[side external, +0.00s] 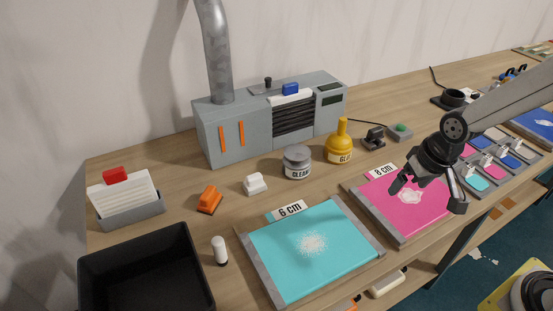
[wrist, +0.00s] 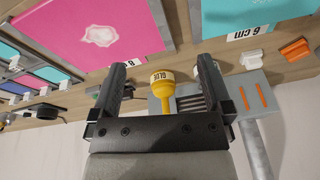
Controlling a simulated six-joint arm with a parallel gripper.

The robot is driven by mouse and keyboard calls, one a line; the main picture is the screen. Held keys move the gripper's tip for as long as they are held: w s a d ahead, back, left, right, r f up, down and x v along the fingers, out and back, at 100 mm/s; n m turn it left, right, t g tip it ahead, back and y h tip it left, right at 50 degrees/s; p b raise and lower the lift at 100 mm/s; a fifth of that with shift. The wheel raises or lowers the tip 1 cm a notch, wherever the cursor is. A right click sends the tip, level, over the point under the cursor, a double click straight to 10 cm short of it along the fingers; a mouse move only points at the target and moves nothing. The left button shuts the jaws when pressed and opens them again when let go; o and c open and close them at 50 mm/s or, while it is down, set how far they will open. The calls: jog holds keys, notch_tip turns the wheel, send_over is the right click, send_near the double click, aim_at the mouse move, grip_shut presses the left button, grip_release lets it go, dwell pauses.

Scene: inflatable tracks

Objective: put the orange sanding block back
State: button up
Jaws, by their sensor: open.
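The orange sanding block (side external: 210,197), with a dark underside, sits on the wooden bench between the card holder and a white block. It also shows near the right edge of the wrist view (wrist: 295,48). My gripper (side external: 428,196) is open and empty above the pink panel at the right, well apart from the orange block. In the wrist view my gripper's two fingers (wrist: 162,66) stand wide apart, with a yellow glue bottle visible beyond them.
The white block (side external: 255,185), grey cleaner jar (side external: 296,162) and yellow glue bottle (side external: 340,144) stand before a grey machine (side external: 270,116). A turquoise panel (side external: 315,250), pink panel (side external: 410,205), white-capped tube (side external: 220,251), black bin (side external: 145,236) and card holder (side external: 138,212) occupy the bench.

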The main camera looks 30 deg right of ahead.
jog(key=s+n, duration=0.1)
jog(key=s+d+n, duration=0.1)
jog(key=s, duration=0.1)
jog(key=shift+d+f, duration=0.1)
jog(key=shift+f, duration=0.1)
